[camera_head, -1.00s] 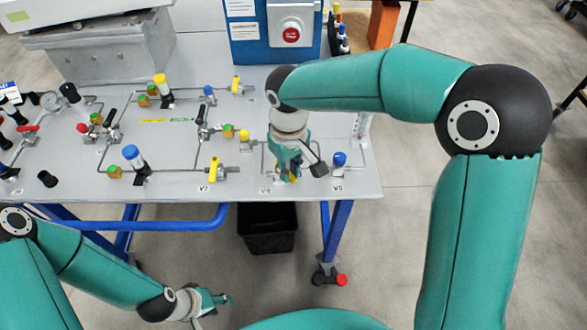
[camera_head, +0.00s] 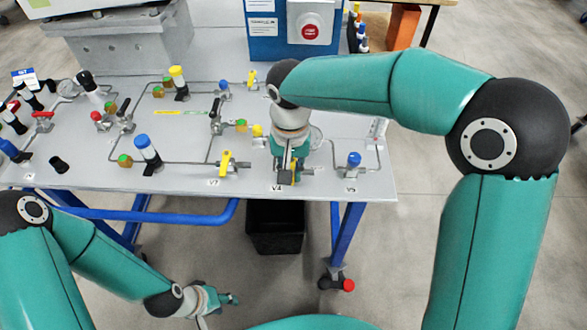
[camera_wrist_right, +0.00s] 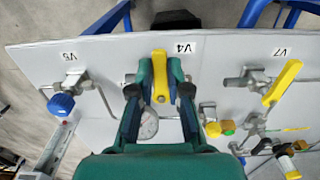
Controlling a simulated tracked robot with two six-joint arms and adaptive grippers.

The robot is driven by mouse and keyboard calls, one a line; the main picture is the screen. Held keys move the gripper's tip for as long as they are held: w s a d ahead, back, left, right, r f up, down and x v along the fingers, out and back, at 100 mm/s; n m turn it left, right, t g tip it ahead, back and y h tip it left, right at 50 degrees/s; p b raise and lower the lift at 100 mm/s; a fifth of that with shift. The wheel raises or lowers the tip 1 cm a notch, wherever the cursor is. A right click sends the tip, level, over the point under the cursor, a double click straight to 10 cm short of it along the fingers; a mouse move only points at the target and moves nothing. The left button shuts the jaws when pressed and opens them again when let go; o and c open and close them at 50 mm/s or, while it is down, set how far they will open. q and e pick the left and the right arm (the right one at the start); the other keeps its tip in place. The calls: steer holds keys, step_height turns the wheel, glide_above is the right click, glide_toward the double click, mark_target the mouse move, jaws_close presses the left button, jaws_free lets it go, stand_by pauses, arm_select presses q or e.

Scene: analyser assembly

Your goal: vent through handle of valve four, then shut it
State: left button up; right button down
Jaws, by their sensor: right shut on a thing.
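The yellow lever handle of valve four (camera_wrist_right: 159,76) stands beside the V4 label in the right wrist view. It points toward the bench's front edge, seemingly across the pipe line. My right gripper (camera_wrist_right: 160,78) is shut on this handle, one finger on each side. In the head view, my right gripper (camera_head: 289,172) reaches down over valve four and hides most of it. My left gripper (camera_head: 226,299) hangs low in front of the bench, away from the valves. Its fingers are too small to tell open from shut.
Yellow-handled valve V7 (camera_head: 228,164) is left of V4 and blue-knobbed V5 (camera_head: 353,160) is right of it. A round gauge (camera_wrist_right: 144,125) sits just behind V4. Pipes and several other valves cover the panel (camera_head: 180,145). A black bin (camera_head: 275,228) stands below.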

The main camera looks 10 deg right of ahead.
steer(key=shift+w+r, duration=0.1)
steer(key=c, duration=1.1)
jaws_free()
step_height(320, 180, up, 12)
steer(key=shift+f, duration=0.1)
